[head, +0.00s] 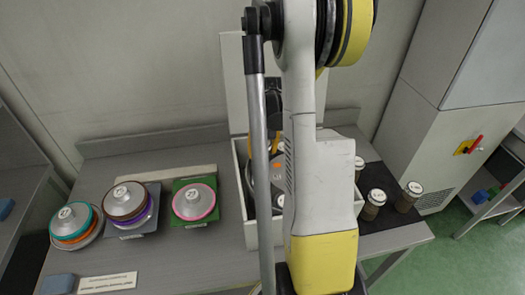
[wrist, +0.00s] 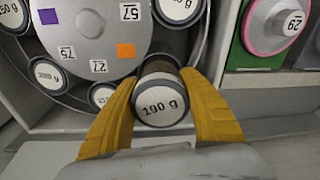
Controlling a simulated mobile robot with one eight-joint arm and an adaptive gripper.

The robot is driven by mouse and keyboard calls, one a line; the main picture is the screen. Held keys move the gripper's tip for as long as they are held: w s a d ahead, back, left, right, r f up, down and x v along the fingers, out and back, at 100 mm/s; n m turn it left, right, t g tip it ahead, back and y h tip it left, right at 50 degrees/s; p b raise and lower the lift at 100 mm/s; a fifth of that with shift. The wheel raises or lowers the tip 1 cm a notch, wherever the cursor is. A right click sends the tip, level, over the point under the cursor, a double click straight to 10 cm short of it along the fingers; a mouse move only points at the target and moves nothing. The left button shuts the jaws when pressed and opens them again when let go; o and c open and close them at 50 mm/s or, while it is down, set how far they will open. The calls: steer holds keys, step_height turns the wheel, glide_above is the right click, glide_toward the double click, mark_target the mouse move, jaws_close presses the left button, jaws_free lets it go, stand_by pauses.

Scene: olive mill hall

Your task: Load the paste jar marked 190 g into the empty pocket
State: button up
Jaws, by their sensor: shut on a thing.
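My gripper (wrist: 160,82) is shut on the paste jar marked 190 g (wrist: 163,108), one yellow finger on each side of its white lid. The jar is at the lower right edge of the grey rotor disc (wrist: 95,32) in the wrist view. Whether its base sits in a pocket is hidden by its own lid. The disc has a purple and an orange square and tags 57, 75 and 27. Several other lidded jars (wrist: 48,74) stand around the disc. In the head view the disc (head: 277,168) is mostly hidden behind my arm.
The rotor sits in an open white box (head: 242,165) with a raised lid (head: 232,75). Jars (head: 375,200) stand on a dark mat at right. Stacks of coloured discs (head: 130,203) stand on the bench at left, with a pink-rimmed one (head: 194,203) close to the box.

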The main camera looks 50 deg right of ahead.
steer(key=o, duration=1.3)
steer(key=shift+o, duration=0.2)
steer(key=r, duration=0.8)
steer(key=s+r, duration=0.1)
steer(key=r, duration=0.3)
steer(key=shift+s, duration=0.1)
